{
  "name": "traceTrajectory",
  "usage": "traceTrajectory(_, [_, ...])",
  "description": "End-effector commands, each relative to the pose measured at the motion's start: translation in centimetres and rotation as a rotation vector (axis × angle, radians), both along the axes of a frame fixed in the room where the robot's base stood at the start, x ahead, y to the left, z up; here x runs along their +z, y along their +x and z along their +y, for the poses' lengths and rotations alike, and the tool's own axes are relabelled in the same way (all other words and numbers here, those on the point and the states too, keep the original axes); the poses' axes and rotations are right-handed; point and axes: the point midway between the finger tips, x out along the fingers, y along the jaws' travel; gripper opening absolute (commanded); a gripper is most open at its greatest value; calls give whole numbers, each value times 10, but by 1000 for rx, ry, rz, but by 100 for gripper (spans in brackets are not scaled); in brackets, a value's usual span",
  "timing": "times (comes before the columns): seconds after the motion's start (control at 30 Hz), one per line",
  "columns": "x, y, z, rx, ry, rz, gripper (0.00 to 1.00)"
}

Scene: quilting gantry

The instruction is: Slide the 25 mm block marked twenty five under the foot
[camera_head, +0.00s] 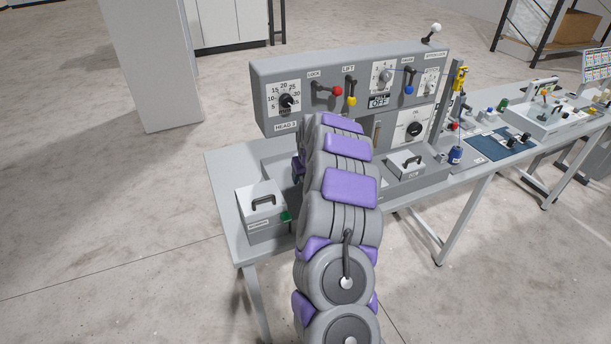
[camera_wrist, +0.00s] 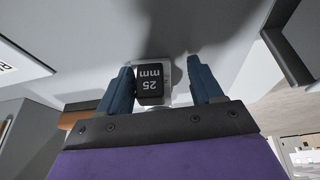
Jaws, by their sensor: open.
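A black block marked "25 mm" (camera_wrist: 151,86) in white shows in the wrist view, its lettering upside down. A pale piece shows around its top and right side. My gripper (camera_wrist: 158,72) is open, with one blue finger on each side of the block. The block looks closer to the left finger, and a gap shows to the right finger. I cannot tell whether the left finger touches it. In the head view my arm hides the gripper and the block. I cannot make out the foot in either view.
A grey control panel (camera_head: 352,70) with dials and coloured levers stands at the back of the bench (camera_head: 228,190). A grey box with a black handle (camera_head: 262,205) is left of my arm, and another handled box (camera_head: 407,163) is right.

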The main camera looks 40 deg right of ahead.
Motion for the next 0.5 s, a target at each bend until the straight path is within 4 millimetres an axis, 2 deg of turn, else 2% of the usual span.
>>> traceTrajectory(0.5, [2, -2, 0, -1, 2, 2, 66])
